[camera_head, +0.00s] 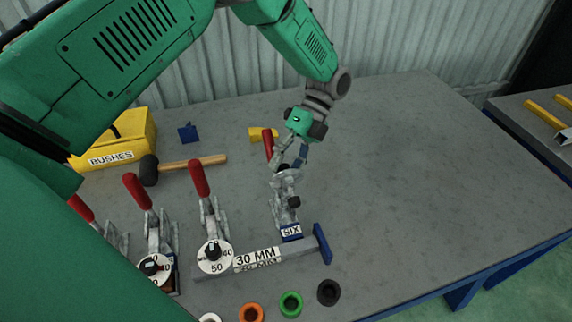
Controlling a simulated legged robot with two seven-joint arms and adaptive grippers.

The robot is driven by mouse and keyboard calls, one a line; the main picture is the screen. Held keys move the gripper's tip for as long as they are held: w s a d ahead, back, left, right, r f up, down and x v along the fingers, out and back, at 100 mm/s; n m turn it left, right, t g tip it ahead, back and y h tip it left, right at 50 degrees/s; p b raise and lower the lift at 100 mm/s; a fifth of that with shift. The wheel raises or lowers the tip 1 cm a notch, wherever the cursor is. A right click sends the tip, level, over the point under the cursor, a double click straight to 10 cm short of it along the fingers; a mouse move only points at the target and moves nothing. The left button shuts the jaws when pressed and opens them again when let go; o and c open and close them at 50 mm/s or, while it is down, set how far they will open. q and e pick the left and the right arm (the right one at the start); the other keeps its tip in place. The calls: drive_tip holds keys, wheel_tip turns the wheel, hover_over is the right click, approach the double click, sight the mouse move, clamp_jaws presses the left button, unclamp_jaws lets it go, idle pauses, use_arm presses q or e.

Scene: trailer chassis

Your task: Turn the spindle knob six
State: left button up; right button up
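A grey toggle clamp (285,215) stands on a block with the label SIX (291,231). A small black knob (293,202) sits on its upper front. A red handle (268,142) rises just left of my gripper. My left gripper (287,164) points down just above and behind the clamp. Its fingers look spread apart, with nothing clearly between them. Whether they touch the clamp top I cannot tell. My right gripper is not in view.
Two more red-handled clamps with number dials (215,256) (152,268) stand to the left. A bar marked 30 MM (257,259) lies in front. A mallet (190,164), a yellow BUSHES bin (118,140) and several coloured rings (291,304) are around. The table's right side is clear.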

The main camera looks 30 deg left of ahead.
use_arm(q)
drive_tip(key=v, duration=1.2)
drive_tip(key=shift+f, duration=0.1)
idle(0.4)
